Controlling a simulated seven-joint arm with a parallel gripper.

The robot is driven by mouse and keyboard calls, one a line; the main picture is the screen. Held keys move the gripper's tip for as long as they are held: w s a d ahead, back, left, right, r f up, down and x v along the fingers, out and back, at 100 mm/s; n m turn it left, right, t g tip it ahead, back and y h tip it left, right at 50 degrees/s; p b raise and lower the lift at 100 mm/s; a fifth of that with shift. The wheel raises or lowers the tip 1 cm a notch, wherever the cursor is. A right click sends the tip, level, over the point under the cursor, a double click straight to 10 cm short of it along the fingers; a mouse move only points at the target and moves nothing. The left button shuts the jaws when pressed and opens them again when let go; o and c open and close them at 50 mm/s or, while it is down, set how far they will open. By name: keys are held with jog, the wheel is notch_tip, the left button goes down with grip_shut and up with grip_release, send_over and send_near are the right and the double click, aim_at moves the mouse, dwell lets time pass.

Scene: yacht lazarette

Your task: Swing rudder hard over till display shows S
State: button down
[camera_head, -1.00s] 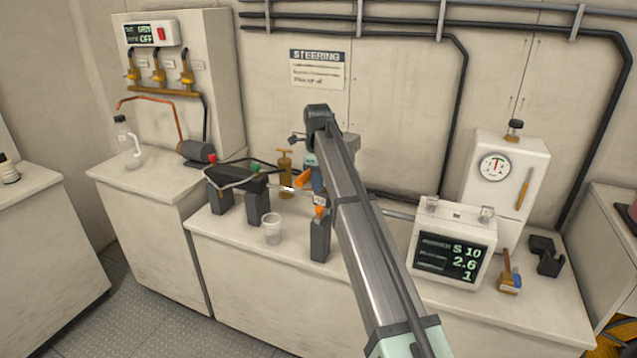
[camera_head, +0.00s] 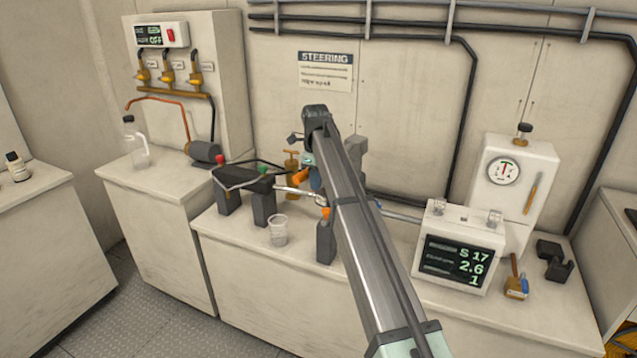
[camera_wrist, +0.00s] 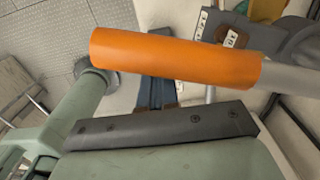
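The display box (camera_head: 459,247) on the bench reads S 17 on its top line, with 2.6 and 1 below. An orange grip (camera_head: 297,181) on a grey metal bar sits at the steering gear; it fills the upper middle of the wrist view (camera_wrist: 175,60). My gripper (camera_head: 309,168) is at this grip, mostly hidden by my arm in the head view. In the wrist view a dark finger pad (camera_wrist: 160,127) lies just beside the grip. The opposite finger is not clearly seen, so I cannot tell if they are closed on it.
A clear cup (camera_head: 278,231) stands at the bench front, near dark mounting blocks (camera_head: 264,208). A white gauge box (camera_head: 512,185) stands behind the display, with a small brush (camera_head: 516,280) and black bracket (camera_head: 555,261) at right. Pipes line the wall.

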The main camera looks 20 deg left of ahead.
aim_at(307, 177)
jog(key=shift+a, duration=0.1)
dwell(0.3)
jog(key=shift+w+a, duration=0.2)
jog(key=shift+a, duration=0.55)
jog(key=shift+w+a, duration=0.15)
jog(key=shift+a, duration=0.55)
jog(key=shift+w+a, duration=0.35)
jog(key=shift+a, duration=0.45)
jog(key=shift+s+d, duration=0.1)
jog(key=shift+d, duration=0.05)
jog(key=shift+s+d, duration=0.15)
jog(key=shift+d, duration=0.45)
jog(key=shift+s+d, duration=0.15)
jog(key=shift+d, duration=0.4)
jog(key=shift+r, duration=0.15)
